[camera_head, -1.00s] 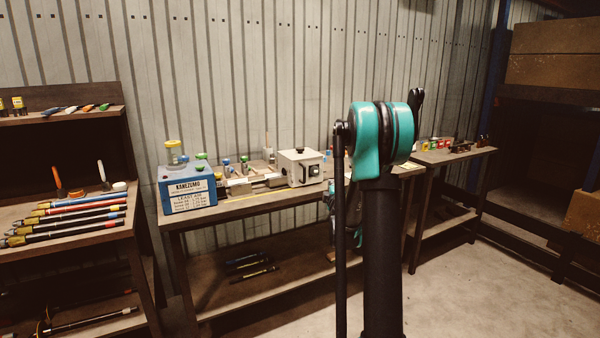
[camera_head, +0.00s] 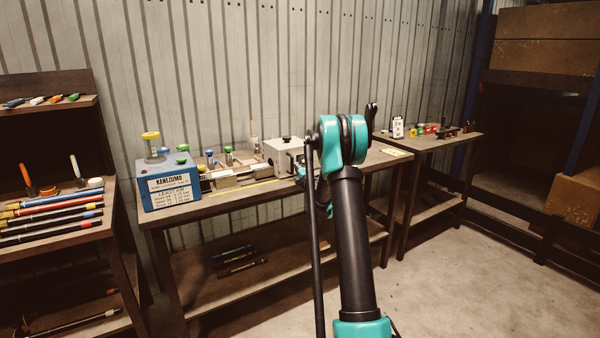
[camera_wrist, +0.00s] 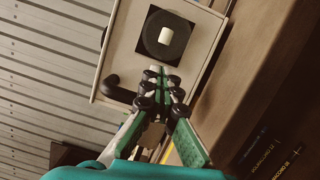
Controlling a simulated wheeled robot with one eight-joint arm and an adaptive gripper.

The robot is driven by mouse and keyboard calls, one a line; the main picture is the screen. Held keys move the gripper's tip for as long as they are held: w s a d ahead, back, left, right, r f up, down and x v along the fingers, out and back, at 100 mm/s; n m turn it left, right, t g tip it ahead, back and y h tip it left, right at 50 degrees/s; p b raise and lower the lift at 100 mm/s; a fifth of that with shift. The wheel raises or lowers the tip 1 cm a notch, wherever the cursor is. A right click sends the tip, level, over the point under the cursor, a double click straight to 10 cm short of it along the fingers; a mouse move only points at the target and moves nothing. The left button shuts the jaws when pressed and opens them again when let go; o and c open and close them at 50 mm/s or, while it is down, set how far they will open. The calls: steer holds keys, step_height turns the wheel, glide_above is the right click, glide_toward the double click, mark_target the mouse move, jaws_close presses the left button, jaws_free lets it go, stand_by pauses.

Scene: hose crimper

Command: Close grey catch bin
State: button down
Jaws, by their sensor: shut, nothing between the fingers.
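A pale grey-beige machine box (camera_head: 285,152) stands on the middle bench, partly hidden by my arm in the head view. In the wrist view this box (camera_wrist: 207,48) fills the top middle, tilted in the picture. Its face has a round black part with a white centre (camera_wrist: 166,36) and a black knobbed lever (camera_wrist: 119,90) at its lower left. I cannot pick out a grey catch bin for certain. My gripper (camera_wrist: 166,79) is shut and empty, its fingertips in front of the box face; I cannot tell whether they touch it. My arm hides the gripper in the head view.
A blue KANEZUMO unit (camera_head: 169,182) stands at the bench's left end. A rack with coloured hoses (camera_head: 50,215) is at the far left. A second table (camera_head: 440,146) with small items is on the right. The floor (camera_head: 480,275) at right is clear.

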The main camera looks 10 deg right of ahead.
steer(key=shift+w, duration=0.6)
steer(key=d, duration=0.2)
steer(key=w+d, duration=0.1)
steer(key=d, duration=0.2)
steer(key=w+d, duration=0.1)
steer(key=d, duration=0.2)
steer(key=shift+w, duration=0.25)
steer(key=shift+d, duration=0.1)
steer(key=shift+s, duration=0.1)
